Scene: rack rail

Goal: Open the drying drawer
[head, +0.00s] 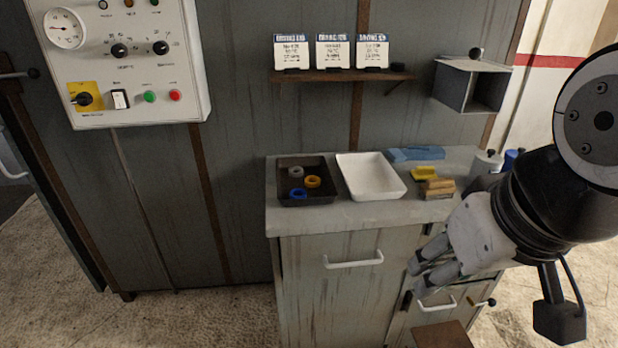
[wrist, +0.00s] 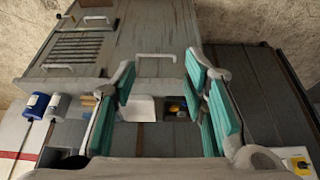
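The grey cabinet (head: 300,235) stands against the wall. A drawer front (head: 335,290) with a white bar handle (head: 352,260) is on its left part and looks flush. Which front is the drying drawer is not marked legibly. A second white handle (head: 437,303) sits lower right, partly behind my gripper. My gripper (head: 416,278) hangs in front of the cabinet's right part, to the right of the first handle. In the wrist view my gripper (wrist: 165,75) is open, its teal-padded fingers wide apart with nothing between them. A white handle (wrist: 156,57) shows beyond them, apart from the fingers.
On the top are a dark tray (head: 320,199) with rings, a white tray (head: 372,188), sponges (head: 437,187), a blue cloth (head: 415,154) and bottles (head: 487,163). A control panel (head: 120,60) hangs left. A brown block (head: 443,336) is low in front. Floor at left is clear.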

